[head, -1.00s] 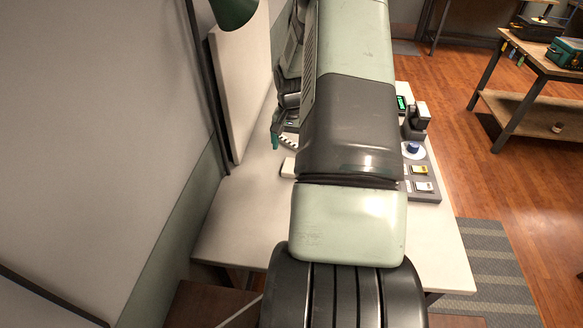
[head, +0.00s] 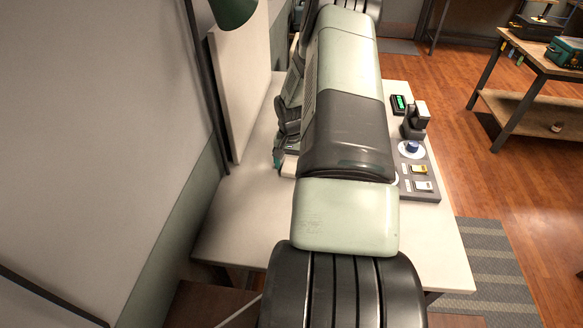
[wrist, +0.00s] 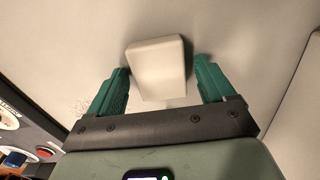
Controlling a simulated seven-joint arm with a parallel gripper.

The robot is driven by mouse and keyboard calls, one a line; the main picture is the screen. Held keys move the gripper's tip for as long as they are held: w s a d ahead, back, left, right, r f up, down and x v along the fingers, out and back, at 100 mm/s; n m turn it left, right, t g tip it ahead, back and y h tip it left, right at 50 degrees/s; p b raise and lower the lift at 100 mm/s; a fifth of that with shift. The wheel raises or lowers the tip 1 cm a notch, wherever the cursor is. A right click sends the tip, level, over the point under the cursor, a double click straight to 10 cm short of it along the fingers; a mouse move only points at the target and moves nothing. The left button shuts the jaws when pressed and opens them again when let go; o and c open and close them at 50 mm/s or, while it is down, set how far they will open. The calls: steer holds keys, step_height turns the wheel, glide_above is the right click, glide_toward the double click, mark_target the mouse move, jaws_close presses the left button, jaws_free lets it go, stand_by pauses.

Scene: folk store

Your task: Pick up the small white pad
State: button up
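The small white pad (wrist: 158,70) is a pale block with rounded corners on the white table. In the wrist view it lies between the two green fingers of my gripper (wrist: 160,82), with a gap on each side. The gripper is open and its fingers are apart from the pad. In the head view a bit of the pad (head: 289,165) shows at the left edge of my arm, beside the gripper's green fingertip (head: 277,160). The arm hides the rest.
The white table (head: 240,225) is clear at its front left. At its right stand a grey tray (head: 432,190) with small items, a black device (head: 414,122) and a green-lit display (head: 399,104). A white panel (head: 240,95) and wall bound the left side.

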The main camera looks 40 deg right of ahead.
steer(key=c, duration=0.9)
step_height(320, 180, up, 10)
